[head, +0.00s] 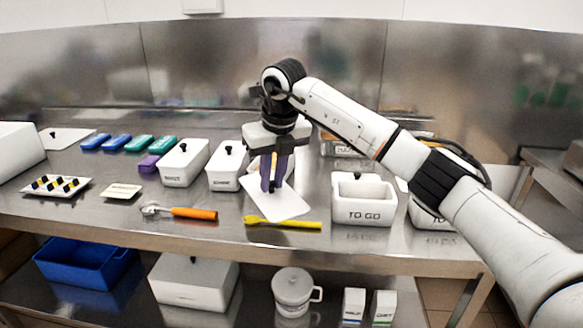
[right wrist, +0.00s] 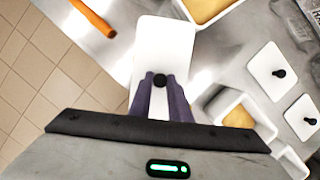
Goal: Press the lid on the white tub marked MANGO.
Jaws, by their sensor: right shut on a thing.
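My right gripper (head: 270,188) is shut on the black knob (right wrist: 160,80) of a white lid (head: 285,206). The lid is held tilted near the table's front; the right wrist view shows it flat-on (right wrist: 165,42). A white tub (head: 257,168) stands just behind the gripper, mostly hidden by it, its label not visible. In the right wrist view an open tub with yellow contents (right wrist: 205,10) lies beside the lid, apart from the knob. No readable MANGO label shows. My left gripper is not in view.
Two lidded white tubs (head: 185,163) (head: 226,166) stand to the left. An open TO GO tub (head: 363,212) stands right. An orange-handled tool (head: 193,213) and a yellow spoon (head: 285,223) lie in front. Another open tub (right wrist: 240,115) and loose lids (right wrist: 270,62) show in the wrist view.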

